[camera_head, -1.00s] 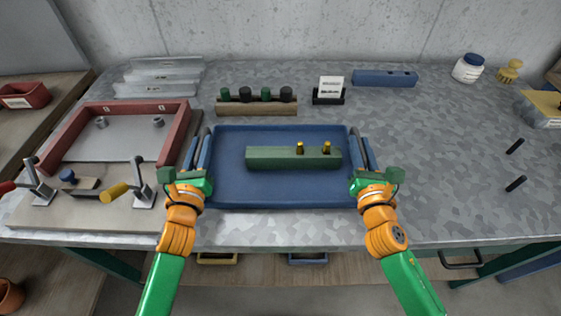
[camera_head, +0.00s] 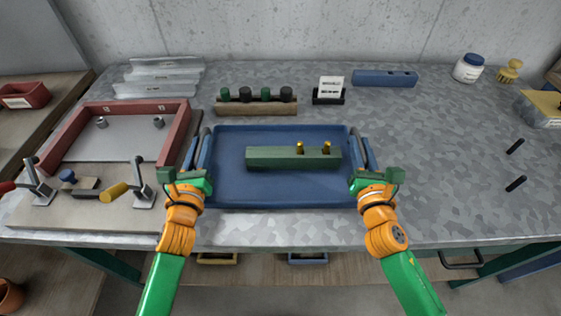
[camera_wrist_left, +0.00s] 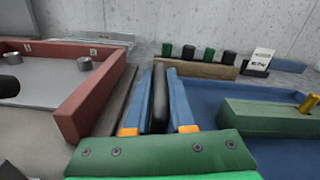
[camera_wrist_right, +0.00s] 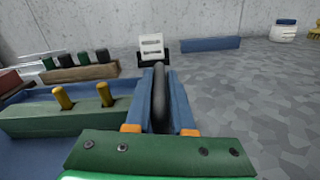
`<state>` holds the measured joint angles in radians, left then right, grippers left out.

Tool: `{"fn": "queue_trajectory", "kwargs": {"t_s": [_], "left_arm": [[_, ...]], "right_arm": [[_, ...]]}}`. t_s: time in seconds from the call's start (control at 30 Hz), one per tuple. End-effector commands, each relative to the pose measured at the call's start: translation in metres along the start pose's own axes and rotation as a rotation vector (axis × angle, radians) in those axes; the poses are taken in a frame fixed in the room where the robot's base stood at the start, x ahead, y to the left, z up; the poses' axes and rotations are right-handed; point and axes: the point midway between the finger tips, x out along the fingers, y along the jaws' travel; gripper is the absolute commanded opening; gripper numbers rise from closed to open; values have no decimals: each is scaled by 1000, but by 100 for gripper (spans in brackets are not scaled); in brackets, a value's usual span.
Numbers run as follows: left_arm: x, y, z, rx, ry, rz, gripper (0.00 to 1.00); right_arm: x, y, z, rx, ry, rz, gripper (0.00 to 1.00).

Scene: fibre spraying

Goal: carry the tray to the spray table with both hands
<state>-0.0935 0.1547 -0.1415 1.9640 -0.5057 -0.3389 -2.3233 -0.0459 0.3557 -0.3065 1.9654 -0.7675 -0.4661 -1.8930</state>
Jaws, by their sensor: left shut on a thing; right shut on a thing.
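The blue tray (camera_head: 280,187) is at the middle of the grey speckled table, near its front edge. A green block (camera_head: 275,159) with two brass pins on top lies in it. My left gripper (camera_head: 188,165) is shut on the tray's left handle; the dark handle bar (camera_wrist_left: 159,95) shows between the fingers in the left wrist view. My right gripper (camera_head: 374,166) is shut on the right handle, whose dark bar (camera_wrist_right: 160,95) lies between the fingers in the right wrist view. Whether the tray touches the table is hard to tell.
A red frame fixture (camera_head: 175,130) with toggle clamps stands close left of the tray. Behind the tray are a wooden rack (camera_head: 257,106) with dark-topped pegs, a card stand (camera_head: 329,92) and a blue bar (camera_head: 385,78). The table's right side (camera_head: 450,150) is mostly clear.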

Motion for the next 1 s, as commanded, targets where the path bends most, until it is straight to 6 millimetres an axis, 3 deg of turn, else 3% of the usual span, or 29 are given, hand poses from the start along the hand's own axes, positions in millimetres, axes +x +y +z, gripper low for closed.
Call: {"fn": "queue_trajectory", "kwargs": {"t_s": [0.43, 0.8, 1.0], "left_arm": [[0, -1, 3, -2, -2, -2, 0], [0, -11, 50, -2, -2, -2, 0], [0, -11, 51, -2, -2, -2, 0]], "right_arm": [[0, 2, 4, 2, -3, 3, 0], [0, 11, 51, 2, -3, 3, 0], [0, 11, 51, 2, -3, 3, 0]]}}
